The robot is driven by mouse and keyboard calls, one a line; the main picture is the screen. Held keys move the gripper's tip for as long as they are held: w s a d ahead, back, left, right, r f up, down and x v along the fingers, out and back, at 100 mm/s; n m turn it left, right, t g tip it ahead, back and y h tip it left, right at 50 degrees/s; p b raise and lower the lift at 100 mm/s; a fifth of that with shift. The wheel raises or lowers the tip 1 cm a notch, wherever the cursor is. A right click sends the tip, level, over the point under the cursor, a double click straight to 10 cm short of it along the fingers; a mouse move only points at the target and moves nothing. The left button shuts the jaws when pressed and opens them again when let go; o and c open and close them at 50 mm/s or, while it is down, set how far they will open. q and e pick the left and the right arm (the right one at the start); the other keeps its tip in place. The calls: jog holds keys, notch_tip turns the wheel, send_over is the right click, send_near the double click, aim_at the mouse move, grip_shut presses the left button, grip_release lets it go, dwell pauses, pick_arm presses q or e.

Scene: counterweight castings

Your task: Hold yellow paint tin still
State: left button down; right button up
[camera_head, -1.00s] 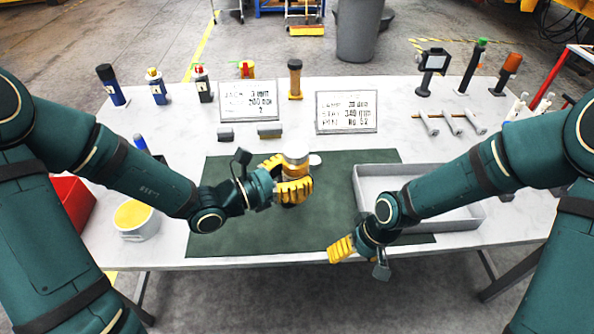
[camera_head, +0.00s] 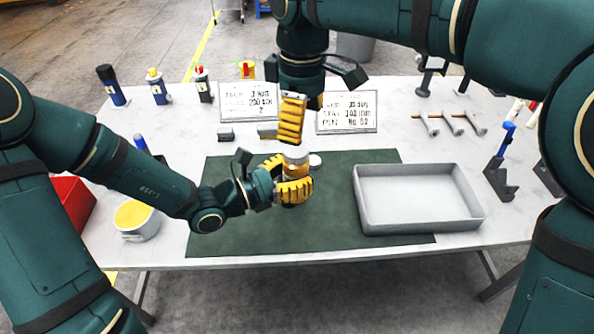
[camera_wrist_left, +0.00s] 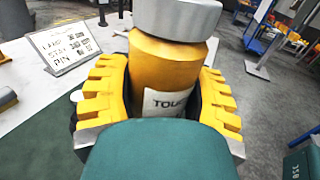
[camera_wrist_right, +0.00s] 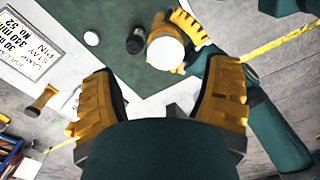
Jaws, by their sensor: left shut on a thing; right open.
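The yellow paint tin (camera_wrist_left: 168,65) has a grey lid (camera_wrist_left: 178,18) and a white label, partly hidden, in the left wrist view. My left gripper (camera_head: 298,178) is shut around the tin's body and holds it upright over the green mat. The tin's pale lid also shows in the head view (camera_head: 296,153), with fingers covering much of the body. My right gripper (camera_head: 297,128) points down, open, just above the tin. In the right wrist view, the lid (camera_wrist_right: 165,52) appears beyond the open fingers, with nothing between them.
The green mat (camera_head: 230,225) has free room around the tin, with a small white disc (camera_head: 316,161) nearby. A grey tray (camera_head: 420,228) stands to the right, empty. Two printed signs (camera_head: 347,115) stand behind. A white pot with yellow contents (camera_head: 137,220) is at left.

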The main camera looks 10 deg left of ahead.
aim_at(296, 149)
jog(key=shift+s+a+r+n, duration=0.15)
jog(key=shift+a+r+n, duration=0.15)
jog(key=shift+a+r, duration=0.25)
jog(key=shift+f, duration=3.95)
jog(key=c, duration=1.3)
jog(key=m, duration=0.4)
jog(key=shift+m, duration=0.3)
jog(key=o, duration=1.4)
jog(key=shift+c, duration=0.2)
